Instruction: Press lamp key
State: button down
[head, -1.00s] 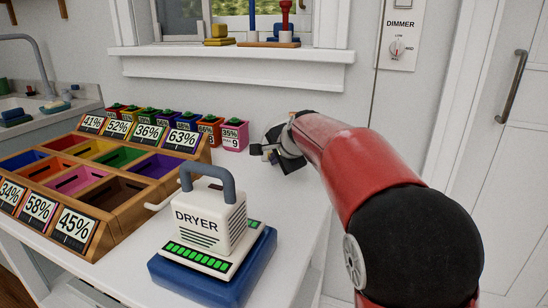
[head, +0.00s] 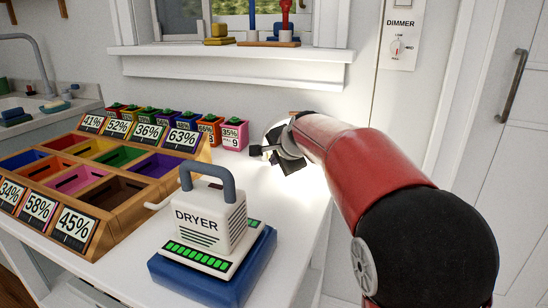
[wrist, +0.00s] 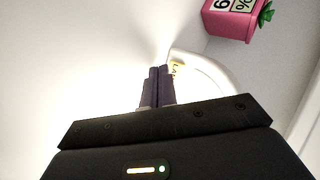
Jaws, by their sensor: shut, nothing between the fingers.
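My gripper (head: 266,153) is at the back right of the white table, pointing down, mostly seen from behind my arm. In the wrist view its two dark fingers (wrist: 160,72) are closed together and hold nothing. A cream key (wrist: 177,69) with letters starting "LA" is right beside the fingertips, partly hidden by them. I cannot tell whether they touch it. The key is on a rounded white base (wrist: 207,62). Bright light spreads over the table and wall around the gripper. Most of the lamp is hidden behind my gripper and arm.
A pink box (head: 234,136) marked 35% stands left of the gripper, at the end of a row of coloured boxes. A wooden sorting tray (head: 112,225) and a dryer (head: 210,222) on a blue base (head: 212,285) stand nearer. A dimmer panel (head: 401,38) is on the wall.

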jog(key=shift+s, duration=0.1)
jog(key=shift+s+d, duration=0.1)
jog(key=shift+s, duration=2.75)
jog(key=shift+s, duration=0.15)
